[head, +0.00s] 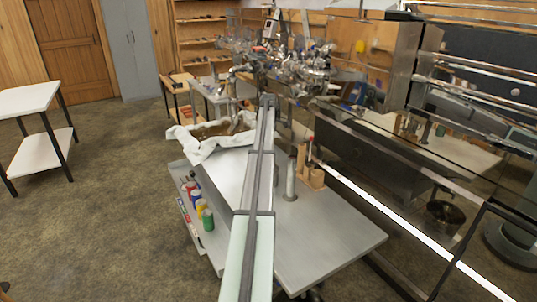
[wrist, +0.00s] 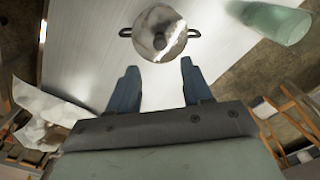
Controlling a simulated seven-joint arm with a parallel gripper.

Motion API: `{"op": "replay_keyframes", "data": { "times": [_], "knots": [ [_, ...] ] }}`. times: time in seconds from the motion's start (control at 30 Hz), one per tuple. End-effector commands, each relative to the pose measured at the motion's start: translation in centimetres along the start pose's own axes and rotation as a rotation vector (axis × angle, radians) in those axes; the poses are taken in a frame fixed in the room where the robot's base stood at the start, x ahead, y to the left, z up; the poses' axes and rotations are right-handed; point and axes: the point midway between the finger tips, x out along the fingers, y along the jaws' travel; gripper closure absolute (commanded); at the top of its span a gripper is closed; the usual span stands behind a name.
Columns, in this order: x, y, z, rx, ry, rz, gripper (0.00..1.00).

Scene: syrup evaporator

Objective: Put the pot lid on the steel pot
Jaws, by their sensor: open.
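The steel pot (wrist: 160,30) shows from above at the top middle of the wrist view, a round shiny body with a dark handle on either side. A small dark spot shows near its middle. I cannot tell whether this is a lid knob or a reflection inside the pot. No separate pot lid can be made out. My gripper (wrist: 160,84) is open and empty, its two blue-grey fingers spread apart just below the pot in the wrist view, not around it. In the head view my arm covers part of the table, and neither pot nor fingers can be made out.
The grey table (head: 335,240) has bare room at its front right. A wooden block holder (head: 312,178) and an upright grey cylinder (head: 290,182) stand on it. A cloth-lined basin (head: 212,135) is at the back left. Coloured containers (head: 200,207) line the left side shelf.

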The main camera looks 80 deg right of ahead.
Motion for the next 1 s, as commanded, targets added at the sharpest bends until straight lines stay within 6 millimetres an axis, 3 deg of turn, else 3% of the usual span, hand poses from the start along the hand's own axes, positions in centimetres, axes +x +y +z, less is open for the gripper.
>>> {"op": "replay_keyframes", "data": {
  "times": [0.23, 0.57, 0.67, 0.77, 1.0],
  "knots": [
    [-2.3, 0.0, 0.0, 0.000, 0.000, 0.001, 0.50],
    [-2.0, -0.4, -0.6, -0.001, -0.001, -0.003, 0.50],
    [0.1, -1.9, -2.8, -0.004, -0.003, -0.015, 0.50],
    [3.9, -4.9, -6.7, -0.007, -0.010, -0.036, 0.50],
    [15.5, -16.3, -17.7, -0.008, -0.045, -0.096, 0.50]
  ]
}}
